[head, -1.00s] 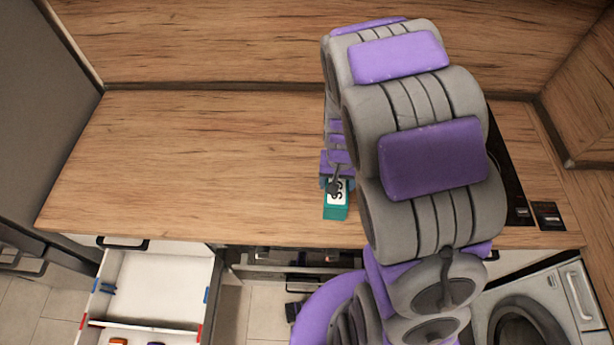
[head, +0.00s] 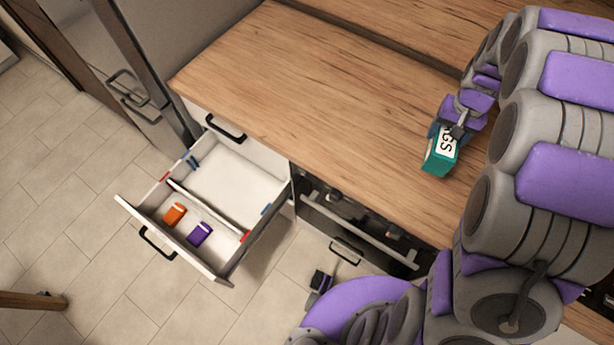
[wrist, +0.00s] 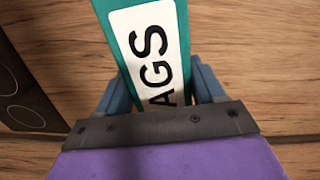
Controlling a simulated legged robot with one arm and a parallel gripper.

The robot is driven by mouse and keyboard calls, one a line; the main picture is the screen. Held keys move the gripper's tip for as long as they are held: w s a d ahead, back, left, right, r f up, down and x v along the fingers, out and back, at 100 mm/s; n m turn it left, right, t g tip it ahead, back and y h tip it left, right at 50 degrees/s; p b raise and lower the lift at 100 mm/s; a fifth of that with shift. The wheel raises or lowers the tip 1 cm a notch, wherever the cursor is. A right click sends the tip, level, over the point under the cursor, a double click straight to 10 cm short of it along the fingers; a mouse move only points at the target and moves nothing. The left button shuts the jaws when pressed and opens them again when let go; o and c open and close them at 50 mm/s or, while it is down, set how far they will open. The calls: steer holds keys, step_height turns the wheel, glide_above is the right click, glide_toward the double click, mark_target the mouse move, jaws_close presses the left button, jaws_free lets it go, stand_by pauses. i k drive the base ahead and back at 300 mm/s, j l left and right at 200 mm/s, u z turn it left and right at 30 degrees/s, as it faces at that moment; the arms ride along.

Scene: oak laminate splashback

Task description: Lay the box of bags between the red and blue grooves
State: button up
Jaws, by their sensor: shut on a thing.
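In the wrist view the box (wrist: 183,50) stands between the two blue fingers. The open white drawer (head: 222,187) is to the left and lower. Blue grooves (head: 266,209) mark its side walls toward the back, and red grooves (head: 245,237) mark them nearer the front. A thin divider (head: 207,207) stands across the drawer at the red grooves. The floor between red and blue is empty.
An orange box (head: 174,214) and a purple box (head: 199,234) lie in the drawer's front compartment. The wooden worktop (head: 300,90) is clear to the left of my gripper. An oven with a handle (head: 360,230) is right of the drawer.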

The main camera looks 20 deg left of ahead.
mark_target(216, 200)
steer(key=k+u, duration=0.2)
steer(key=u, duration=0.15)
steer(key=k+j+u, duration=0.1)
steer(key=k+u, duration=0.15)
steer(key=u, duration=0.15)
steer(key=i+j+u, duration=0.15)
steer(key=u, duration=0.25)
steer(key=i+j+u, duration=0.15)
steer(key=u, duration=0.2)
steer(key=i+u, duration=0.25)
steer(key=u, duration=0.15)
steer(key=i, duration=0.5)
